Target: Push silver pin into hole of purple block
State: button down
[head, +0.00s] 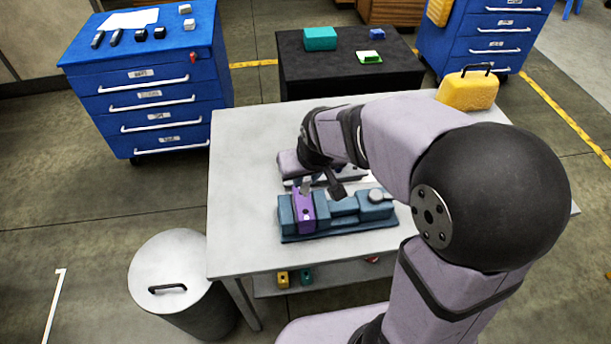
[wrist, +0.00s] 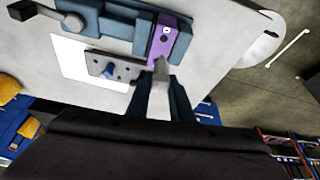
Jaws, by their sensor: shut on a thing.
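The purple block (head: 303,211) stands upright in the blue-grey jig (head: 340,222) on the light table. In the wrist view the purple block (wrist: 164,40) shows a dark hole and a light square mark on its face. My gripper (head: 322,190) is over the table just behind the jig. In the wrist view my gripper (wrist: 160,75) is shut on the silver pin (wrist: 160,68), whose tip points toward the block's lower edge. I cannot tell whether the tip touches the block. In the head view my arm and gripper hide much of the pin.
A grey plate with holes and a blue peg (wrist: 108,69) lies beside the jig. The table (head: 240,180) is clear at its left. A yellow case (head: 467,92) stands at the back right corner. A lidded grey bin (head: 165,272) stands at the front left.

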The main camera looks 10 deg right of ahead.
aim_at(306, 192)
jog(key=shift+f+b, duration=2.65)
jog(key=shift+f, duration=0.4)
jog(key=shift+f, duration=0.1)
jog(key=shift+f+b, duration=1)
jog(key=shift+f, duration=0.3)
jog(key=c, duration=1.5)
grip_release()
jog(key=shift+v, duration=3.7)
